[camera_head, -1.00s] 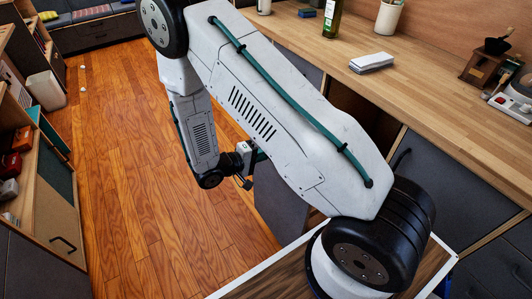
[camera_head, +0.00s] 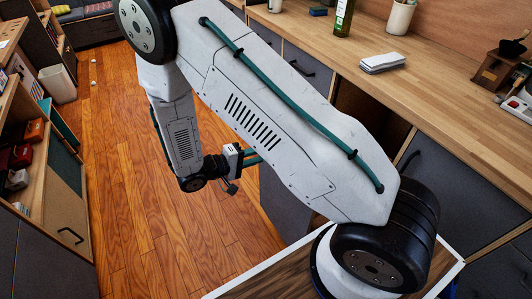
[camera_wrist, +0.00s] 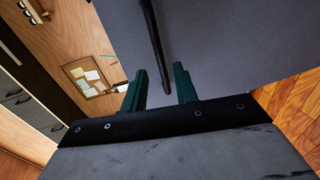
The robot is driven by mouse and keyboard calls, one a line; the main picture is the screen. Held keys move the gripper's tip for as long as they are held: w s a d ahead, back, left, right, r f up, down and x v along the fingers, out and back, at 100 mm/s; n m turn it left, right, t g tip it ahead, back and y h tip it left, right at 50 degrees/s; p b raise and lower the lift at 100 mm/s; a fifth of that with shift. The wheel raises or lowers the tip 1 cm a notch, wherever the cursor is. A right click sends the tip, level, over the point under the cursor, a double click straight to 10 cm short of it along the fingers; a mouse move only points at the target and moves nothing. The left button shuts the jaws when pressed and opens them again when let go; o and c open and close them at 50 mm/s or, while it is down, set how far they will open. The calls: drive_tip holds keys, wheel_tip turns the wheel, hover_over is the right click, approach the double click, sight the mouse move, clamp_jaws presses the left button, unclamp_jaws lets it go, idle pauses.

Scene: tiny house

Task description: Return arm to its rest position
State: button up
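My arm (camera_head: 270,110) is white with black joints and reaches across the middle of the head view, its elbow high and its forearm hanging down. In the head view my gripper is small and partly hidden below the wrist, over the wood floor. In the wrist view the two green fingers of my gripper (camera_wrist: 160,88) stand apart with nothing held between them. Beyond them is a grey cabinet door (camera_wrist: 230,40) with a dark bar handle (camera_wrist: 152,35). The handle's end shows near the gap, seemingly beyond the fingertips.
A wooden counter (camera_head: 440,90) runs along the right, holding a folded white cloth (camera_head: 384,63), a green bottle (camera_head: 343,15) and a white cup (camera_head: 399,16). An open dark cabinet space (camera_head: 365,112) is below. Shelves (camera_head: 55,190) stand left, with clear floor (camera_head: 125,190) between.

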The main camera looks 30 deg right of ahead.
drive_tip(key=shift+a, duration=0.45)
drive_tip(key=s+r+y, duration=0.5)
drive_tip(key=s+r, duration=0.2)
drive_tip(key=r, duration=0.3)
drive_tip(key=s+r+t+y, duration=0.1)
drive_tip(key=s+r+y, duration=0.4)
drive_tip(key=s+r, duration=0.3)
drive_tip(key=s+r+y, duration=0.5)
drive_tip(key=s+r, duration=0.2)
drive_tip(key=r, duration=0.6)
drive_tip(key=shift+s+d+r+t+y, duration=0.3)
drive_tip(key=shift+y, duration=0.1)
drive_tip(key=shift+d, duration=0.1)
